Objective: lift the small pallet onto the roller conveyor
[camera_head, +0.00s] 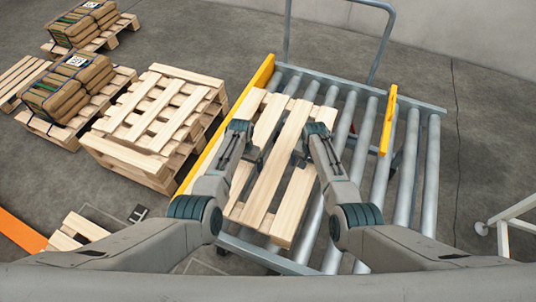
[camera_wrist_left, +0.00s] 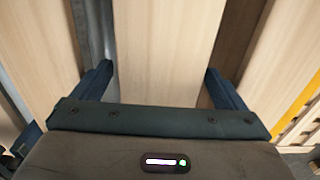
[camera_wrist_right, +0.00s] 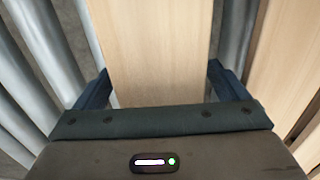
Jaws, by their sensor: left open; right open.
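The small wooden pallet (camera_head: 262,188) lies on the left part of the roller conveyor (camera_head: 405,180), beside the yellow side rail. Rollers show between its slats. My left gripper (camera_head: 245,155) is over the pallet's left part. In the left wrist view its open fingers (camera_wrist_left: 158,85) stand on either side of a pale slat (camera_wrist_left: 165,45). My right gripper (camera_head: 303,155) is over the pallet's right part. In the right wrist view its open fingers (camera_wrist_right: 158,85) stand on either side of another slat (camera_wrist_right: 155,45). Whether the fingers touch the wood cannot be told.
A stack of empty pallets (camera_head: 155,115) stands left of the conveyor. Pallets loaded with brown sacks (camera_head: 70,90) are further left. A yellow bracket (camera_head: 388,122) rises on the conveyor's right side. The rollers to the right are bare. A grey frame (camera_head: 510,215) stands at the right edge.

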